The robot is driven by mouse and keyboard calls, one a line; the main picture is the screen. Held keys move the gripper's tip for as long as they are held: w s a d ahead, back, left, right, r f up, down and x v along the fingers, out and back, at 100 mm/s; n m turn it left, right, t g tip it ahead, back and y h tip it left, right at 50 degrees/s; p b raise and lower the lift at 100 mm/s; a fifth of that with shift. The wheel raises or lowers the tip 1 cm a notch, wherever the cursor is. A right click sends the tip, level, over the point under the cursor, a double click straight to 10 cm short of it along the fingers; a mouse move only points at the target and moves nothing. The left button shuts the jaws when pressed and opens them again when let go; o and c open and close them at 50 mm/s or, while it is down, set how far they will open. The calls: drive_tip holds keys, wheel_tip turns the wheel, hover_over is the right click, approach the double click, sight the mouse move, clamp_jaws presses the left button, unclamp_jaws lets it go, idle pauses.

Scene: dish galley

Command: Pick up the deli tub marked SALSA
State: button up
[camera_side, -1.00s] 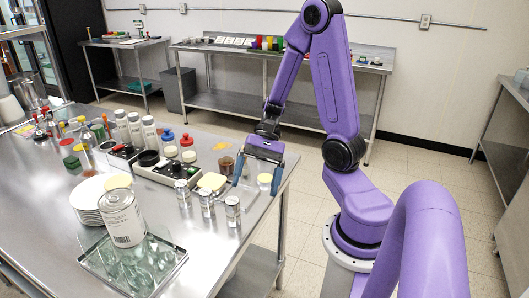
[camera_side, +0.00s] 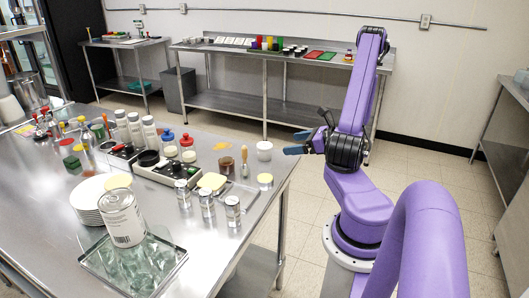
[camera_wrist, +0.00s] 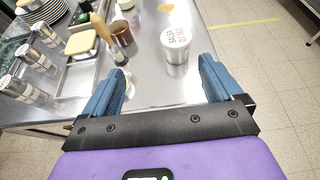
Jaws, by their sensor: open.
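The deli tub is a white-lidded cup with dark lettering on the lid that reads SALSA, with red marks beside it. In the wrist view the tub (camera_wrist: 177,45) stands upright on the steel table, just beyond my gripper (camera_wrist: 163,68). In the side view the tub (camera_side: 264,151) stands near the table's right edge. My gripper (camera_side: 291,143) is to its right, its blue fingers pointing at it. The jaws are open and empty; the tub appears apart from both fingers.
A yellow sponge (camera_wrist: 81,42) and several metal-topped shakers (camera_wrist: 27,55) are further left. Table right of the tub is clear.

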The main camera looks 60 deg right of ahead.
drive_tip(key=s+d+m+h, duration=0.1)
drive_tip(key=s+d+m, duration=0.1)
approach(261, 147)
drive_tip(key=w+f, duration=0.1)
drive_tip(key=w+d+f, duration=0.1)
drive_tip(key=w, duration=0.1)
drive_tip(key=w+d+f, duration=0.1)
drive_tip(key=w, duration=0.1)
drive_tip(key=shift+d+f, duration=0.15)
drive_tip(key=shift+d, duration=0.1)
drive_tip(key=shift+x, duration=2.7)
drive_tip(key=shift+r, duration=0.2)
drive_tip(key=c, duration=1.2)
